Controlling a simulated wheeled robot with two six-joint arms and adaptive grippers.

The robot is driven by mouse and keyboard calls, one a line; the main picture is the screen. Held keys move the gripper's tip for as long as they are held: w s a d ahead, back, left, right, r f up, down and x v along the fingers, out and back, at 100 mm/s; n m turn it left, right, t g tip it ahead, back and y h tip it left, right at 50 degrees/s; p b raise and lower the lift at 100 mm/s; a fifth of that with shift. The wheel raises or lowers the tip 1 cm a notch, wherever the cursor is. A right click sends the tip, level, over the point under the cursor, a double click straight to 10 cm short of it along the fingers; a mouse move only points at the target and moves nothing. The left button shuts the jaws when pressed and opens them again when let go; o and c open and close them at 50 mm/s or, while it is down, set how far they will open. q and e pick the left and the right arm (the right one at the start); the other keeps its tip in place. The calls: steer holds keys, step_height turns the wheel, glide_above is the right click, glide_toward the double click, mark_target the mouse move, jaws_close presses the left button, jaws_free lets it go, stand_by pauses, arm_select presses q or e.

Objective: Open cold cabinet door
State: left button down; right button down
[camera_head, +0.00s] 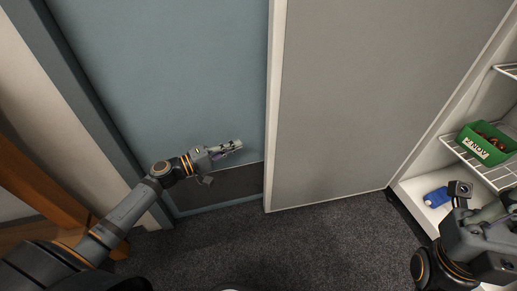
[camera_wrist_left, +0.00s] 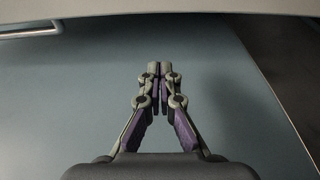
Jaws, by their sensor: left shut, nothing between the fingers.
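My left gripper (camera_head: 236,146) is shut and empty, its fingers pointing right in front of a blue-grey door panel (camera_head: 165,65). In the left wrist view the two fingertips (camera_wrist_left: 159,70) are together with a blue-grey surface (camera_wrist_left: 60,100) behind them; I cannot tell if they touch it. A white-walled cabinet with wire shelves (camera_head: 474,163) stands at the right, its inside showing. I cannot tell which panel is the cold cabinet's door. My right gripper (camera_head: 494,213) is at the lower right, in front of the shelves; its fingers are too unclear to read.
A green bin (camera_head: 485,144) of brown items sits on a wire shelf. A blue object (camera_head: 437,197) lies on the cabinet's white bottom. A large grey panel (camera_head: 365,100) stands in the middle. An orange-brown wooden piece (camera_head: 50,200) is at the left. Dark carpet (camera_head: 300,245) is clear.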

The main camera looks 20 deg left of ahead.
arm_select(q)
steer(key=b+x, duration=0.1)
steer(key=x, duration=0.6)
steer(key=shift+w+d, duration=0.15)
steer(key=shift+w, duration=0.05)
steer(key=s+d+b, duration=0.1)
steer(key=s+d, duration=0.1)
steer(key=s, duration=0.1)
steer(key=shift+d, duration=0.25)
